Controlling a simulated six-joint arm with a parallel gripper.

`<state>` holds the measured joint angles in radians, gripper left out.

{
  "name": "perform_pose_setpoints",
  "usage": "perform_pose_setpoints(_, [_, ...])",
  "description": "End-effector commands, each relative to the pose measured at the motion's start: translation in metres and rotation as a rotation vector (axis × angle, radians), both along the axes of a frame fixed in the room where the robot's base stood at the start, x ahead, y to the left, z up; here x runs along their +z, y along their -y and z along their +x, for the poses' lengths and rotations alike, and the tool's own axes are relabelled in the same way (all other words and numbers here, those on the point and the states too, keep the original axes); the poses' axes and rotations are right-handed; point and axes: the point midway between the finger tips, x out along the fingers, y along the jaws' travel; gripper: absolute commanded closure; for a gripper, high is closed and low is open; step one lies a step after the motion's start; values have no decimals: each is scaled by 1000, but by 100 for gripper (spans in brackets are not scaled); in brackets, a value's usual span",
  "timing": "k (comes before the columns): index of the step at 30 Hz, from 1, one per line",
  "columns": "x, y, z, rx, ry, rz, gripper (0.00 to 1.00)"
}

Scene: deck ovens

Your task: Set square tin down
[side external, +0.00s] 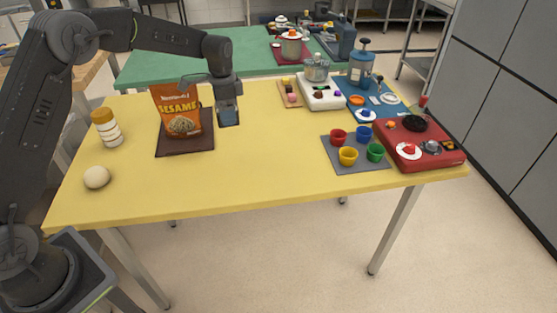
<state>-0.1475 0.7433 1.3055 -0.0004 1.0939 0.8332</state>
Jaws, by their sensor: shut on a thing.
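My gripper (228,117) points down over the yellow table, just right of the sesame bag. It is shut on a small grey-blue thing, which looks like the square tin (229,113). The fingers hide much of it. It is low over the table, just right of the dark brown square mat (199,146). I cannot tell whether its bottom touches the table. An orange sesame bag (176,110) stands upright on the mat, close to the left of my gripper.
A jar with an orange lid (106,127) and a pale ball (97,177) are at the left. A grey mat (360,167) with several coloured cups, a red toy stove (433,157) and a white toy hob (320,103) are at the right. The table's middle (270,150) is clear.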

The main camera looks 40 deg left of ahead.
Motion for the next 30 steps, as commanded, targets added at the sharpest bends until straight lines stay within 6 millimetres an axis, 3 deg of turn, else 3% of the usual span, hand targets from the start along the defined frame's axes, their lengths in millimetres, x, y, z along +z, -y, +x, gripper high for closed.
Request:
perform_pose_setpoints(8, [-11, 39, 18, -108, 0, 0, 66])
perform_pose_setpoints(21, [-64, 121, 50, -104, 2, -1, 66])
perform_pose_setpoints(30, [-80, 133, 55, -100, 1, -1, 66])
